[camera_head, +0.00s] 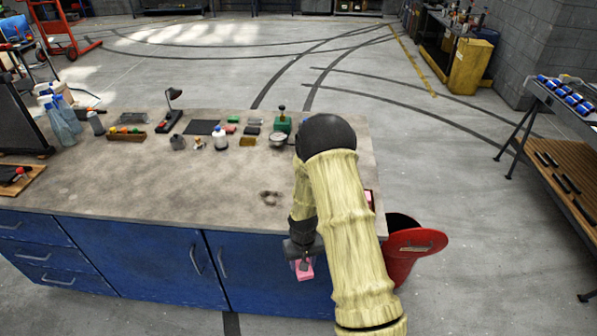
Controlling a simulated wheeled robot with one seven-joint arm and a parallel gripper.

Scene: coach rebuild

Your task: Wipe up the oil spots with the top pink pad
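Dark oil spots (269,197) mark the grey worktop, left of my arm. A pink pad (304,271) is at the fingertips of my gripper (304,262). The gripper points down in front of the bench's blue cabinet face and appears shut on the pad. The fingers are small and partly merge with the pad. Something pink-red in a dark holder (369,199) shows at the right edge of the worktop, partly hidden by my arm; I cannot tell whether it is more pads.
Bottles (62,120), a small lamp (172,97), a dark mat (201,127) and a green-based device (282,125) stand along the worktop's back. A red bin (405,262) stands at the bench's right end. The middle of the worktop (150,180) is clear.

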